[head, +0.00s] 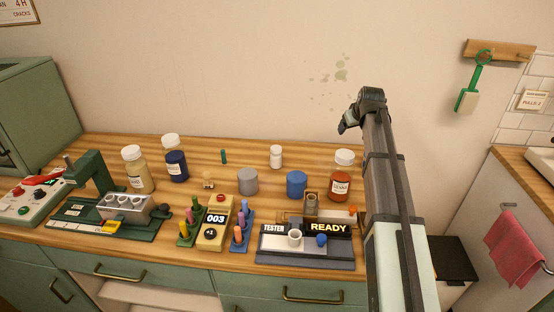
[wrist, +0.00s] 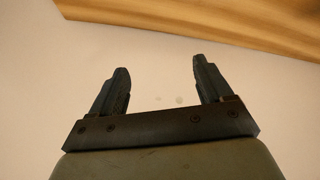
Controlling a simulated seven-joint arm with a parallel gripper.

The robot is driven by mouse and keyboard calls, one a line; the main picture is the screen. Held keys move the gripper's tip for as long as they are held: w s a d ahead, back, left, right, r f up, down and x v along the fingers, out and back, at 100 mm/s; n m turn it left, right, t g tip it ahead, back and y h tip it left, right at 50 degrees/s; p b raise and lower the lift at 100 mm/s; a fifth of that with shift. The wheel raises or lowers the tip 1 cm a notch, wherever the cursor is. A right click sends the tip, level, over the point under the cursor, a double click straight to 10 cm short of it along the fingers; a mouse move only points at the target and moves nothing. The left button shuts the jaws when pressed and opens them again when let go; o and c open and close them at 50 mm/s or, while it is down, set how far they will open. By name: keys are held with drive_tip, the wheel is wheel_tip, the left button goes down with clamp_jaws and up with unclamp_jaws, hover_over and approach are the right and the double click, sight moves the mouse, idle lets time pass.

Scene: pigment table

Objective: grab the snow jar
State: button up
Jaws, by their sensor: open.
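A small white jar (head: 276,157) stands upright near the back of the wooden counter, and it is the only all-white jar there. I cannot read the word snow on any jar. My gripper (head: 347,124) is raised in front of the wall, above and to the right of the white jar and well apart from it. In the wrist view my gripper (wrist: 160,67) has its two fingers spread with nothing between them. No jar shows in the wrist view.
A cream jar (head: 136,170), a blue jar (head: 175,160) and a red jar (head: 341,178) stand on the counter (head: 105,150). A grey tub (head: 248,181) and a blue tub (head: 297,184) stand in front of the white jar. A tester (head: 305,257) is at the front.

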sight(275, 155)
drive_tip(key=s+a+r+n+g+y, duration=0.15)
drive_tip(key=s+a, duration=0.35)
drive_tip(key=a, duration=0.7)
drive_tip(key=s+a+n+g+y, duration=0.1)
drive_tip(key=s+a+n+g, duration=0.25)
drive_tip(key=a, duration=0.75)
drive_tip(key=shift+m+t, duration=0.3)
drive_tip(key=shift+t, duration=0.2)
drive_tip(key=x, duration=1.3)
drive_tip(key=shift+s+a+f, duration=0.25)
drive_tip(key=shift+s+a, duration=0.05)
drive_tip(key=shift+a, duration=0.1)
drive_tip(key=c, duration=1.1)
drive_tip(key=shift+r, duration=0.1)
